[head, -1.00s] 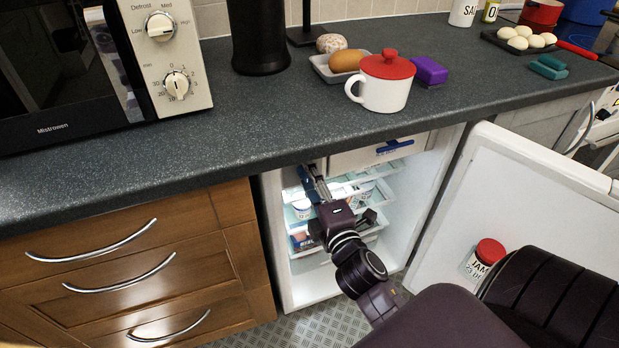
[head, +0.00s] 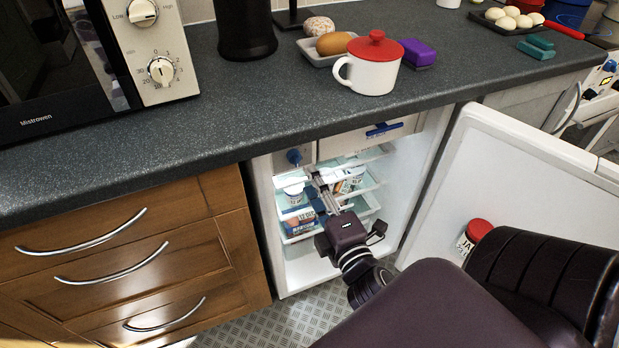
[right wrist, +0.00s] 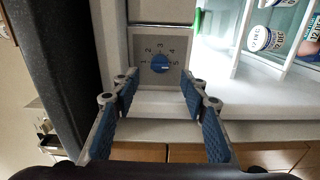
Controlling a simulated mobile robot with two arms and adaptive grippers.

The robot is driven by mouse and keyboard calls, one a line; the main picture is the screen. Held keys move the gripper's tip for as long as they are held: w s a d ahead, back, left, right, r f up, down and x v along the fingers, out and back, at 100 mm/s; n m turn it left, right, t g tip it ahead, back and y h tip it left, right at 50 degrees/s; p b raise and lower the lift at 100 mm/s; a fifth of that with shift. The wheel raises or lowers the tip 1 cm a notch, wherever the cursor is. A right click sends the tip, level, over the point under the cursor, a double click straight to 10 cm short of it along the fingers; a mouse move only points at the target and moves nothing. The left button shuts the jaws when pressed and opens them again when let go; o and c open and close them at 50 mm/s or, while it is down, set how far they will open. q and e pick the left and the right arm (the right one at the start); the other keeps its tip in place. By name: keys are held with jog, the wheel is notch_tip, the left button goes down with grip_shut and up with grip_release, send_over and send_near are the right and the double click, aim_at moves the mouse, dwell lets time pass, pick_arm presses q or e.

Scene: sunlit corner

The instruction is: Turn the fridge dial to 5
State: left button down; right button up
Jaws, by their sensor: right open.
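The fridge dial (head: 294,157) is a blue knob on a grey panel at the fridge's upper left, under the counter edge. In the right wrist view the dial (right wrist: 160,64) has numbers 1 to 5 around it. A pale mark on the knob lies to its right, near the 5; its exact setting is too small to read. My right gripper (head: 314,184) is below the dial in the head view. In the right wrist view its blue-padded fingers (right wrist: 160,82) are spread on either side of the dial's line, empty and apart from it. My left gripper is out of view.
The fridge door (head: 480,180) stands open at right, a red-lidded jar (head: 467,240) on it. The counter (head: 290,110) overhangs the fridge, with a red-lidded mug (head: 365,75) on top. Fridge shelves hold tubs and packets. Wooden drawers (head: 130,250) stand at left.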

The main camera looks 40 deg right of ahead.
dwell(0.5)
